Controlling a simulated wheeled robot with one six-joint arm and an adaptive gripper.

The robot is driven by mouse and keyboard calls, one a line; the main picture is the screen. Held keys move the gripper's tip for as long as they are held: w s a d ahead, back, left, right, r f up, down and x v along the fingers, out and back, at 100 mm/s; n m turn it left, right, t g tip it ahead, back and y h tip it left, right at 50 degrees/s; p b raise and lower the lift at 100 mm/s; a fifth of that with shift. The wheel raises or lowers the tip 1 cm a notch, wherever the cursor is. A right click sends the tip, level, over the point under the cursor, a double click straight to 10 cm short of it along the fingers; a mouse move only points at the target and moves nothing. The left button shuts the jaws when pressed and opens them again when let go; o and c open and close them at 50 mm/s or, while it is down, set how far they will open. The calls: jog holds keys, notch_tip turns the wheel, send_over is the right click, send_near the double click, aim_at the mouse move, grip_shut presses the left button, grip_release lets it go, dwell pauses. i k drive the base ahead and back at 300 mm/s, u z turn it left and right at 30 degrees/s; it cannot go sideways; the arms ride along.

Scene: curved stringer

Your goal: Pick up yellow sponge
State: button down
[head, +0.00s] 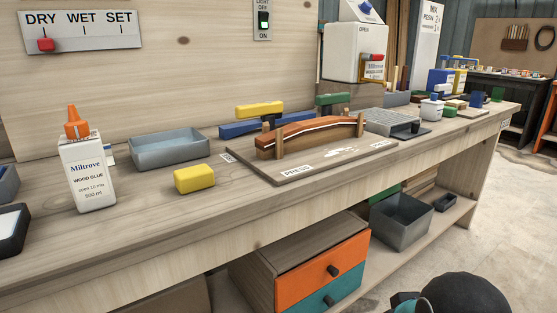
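A yellow block that looks like the sponge (194,179) lies on the wooden workbench (130,232), near its front edge. It is right of the wood glue bottle and left of the press board. Nothing lies on top of it and it stands apart from its neighbours. My gripper is not in view, and nothing shows touching the sponge.
The white glue bottle (88,172) with an orange cap stands left of the sponge. A grey-blue tray (170,149) sits behind it. The press board (300,172) holds a curved wooden piece (310,134). Drawers (322,272) and a grey bin (401,221) are below the bench.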

aim_at(196, 179)
jog(key=u, duration=1.45)
